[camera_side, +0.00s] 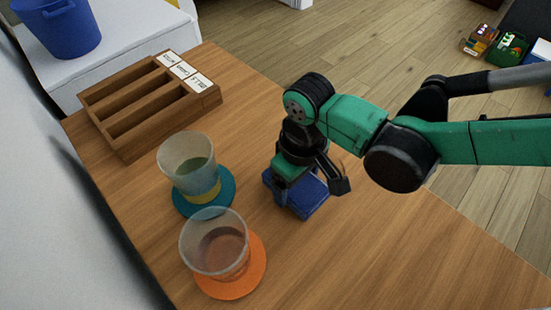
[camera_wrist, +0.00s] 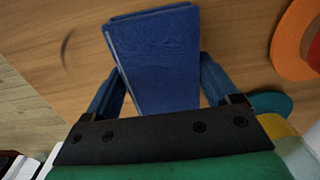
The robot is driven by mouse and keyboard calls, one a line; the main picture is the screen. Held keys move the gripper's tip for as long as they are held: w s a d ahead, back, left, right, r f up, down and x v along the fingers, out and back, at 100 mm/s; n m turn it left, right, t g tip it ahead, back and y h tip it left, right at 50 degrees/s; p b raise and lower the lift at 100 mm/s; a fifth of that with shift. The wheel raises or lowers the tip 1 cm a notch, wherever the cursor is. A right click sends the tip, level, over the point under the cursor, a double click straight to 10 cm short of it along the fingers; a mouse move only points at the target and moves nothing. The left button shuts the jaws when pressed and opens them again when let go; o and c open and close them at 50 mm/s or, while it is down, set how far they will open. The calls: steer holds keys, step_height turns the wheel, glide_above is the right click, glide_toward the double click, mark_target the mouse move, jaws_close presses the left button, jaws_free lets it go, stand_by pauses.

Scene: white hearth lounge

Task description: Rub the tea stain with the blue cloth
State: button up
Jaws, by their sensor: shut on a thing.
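The blue cloth (camera_side: 308,199) is a folded rectangular pad on the wooden table, under my gripper in the side view. In the wrist view the cloth (camera_wrist: 160,55) lies between the two fingers of my gripper (camera_wrist: 165,88), which is shut on it. The cloth looks flat and close to the tabletop; whether it touches the wood I cannot tell.
Left of the gripper, a clear cup (camera_side: 186,155) stands on a teal coaster (camera_side: 222,203) and another cup (camera_side: 213,240) on an orange coaster (camera_side: 255,275). A wooden slotted tray (camera_side: 120,120) sits at the back left. The table's (camera_side: 390,250) front right is clear.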

steer(key=shift+s+a, duration=0.3)
steer(key=shift+d+r, duration=0.1)
steer(key=shift+r, duration=3.9)
steer(key=shift+w, duration=0.1)
steer(key=w+d+r+m, duration=0.2)
steer(key=d+r+m, duration=0.1)
steer(key=d, duration=0.7)
steer(key=w+d+r+m, duration=0.3)
steer(key=d, duration=0.8)
steer(key=w+d+r+m, duration=0.2)
steer(key=d+r+m, duration=0.1)
steer(key=d, duration=0.7)
steer(key=shift+w+d+r, duration=0.15)
steer(key=shift+w+r, duration=0.2)
